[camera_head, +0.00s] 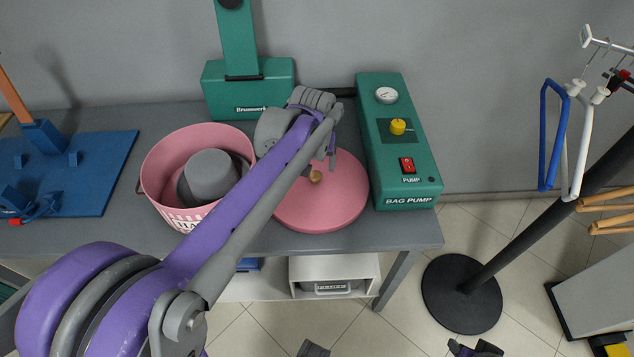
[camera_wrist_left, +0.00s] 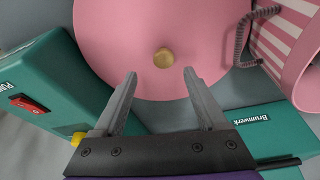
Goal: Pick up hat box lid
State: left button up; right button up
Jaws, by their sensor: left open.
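The hat box lid (camera_head: 335,205) is a round pink disc with a small tan knob (camera_head: 315,177), lying flat on the grey table. My left gripper (camera_head: 322,163) is over the lid's far part, partly hidden by its own arm. In the left wrist view the lid (camera_wrist_left: 120,40) fills the top middle. There the gripper (camera_wrist_left: 160,73) is open and empty, its fingertips just short of the knob (camera_wrist_left: 163,58), one to each side. The open pink hat box (camera_head: 165,165) stands left of the lid with a grey hat (camera_head: 208,178) inside.
A green bag pump (camera_head: 400,150) stands close on the lid's right. A green Brunnwerk machine (camera_head: 225,95) stands behind the box. A blue board (camera_head: 100,165) lies at the table's left. A black-based stand (camera_head: 460,295) and hangers (camera_head: 545,135) are right of the table.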

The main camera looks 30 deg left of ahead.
aim_at(315, 175)
pick_arm(q)
jog(key=x, duration=0.3)
jog(key=b+x, duration=0.1)
jog(key=x, duration=0.1)
jog(key=shift+s+a+f, duration=0.1)
jog(key=shift+a+f, duration=0.2)
jog(key=shift+f, duration=0.05)
grip_shut()
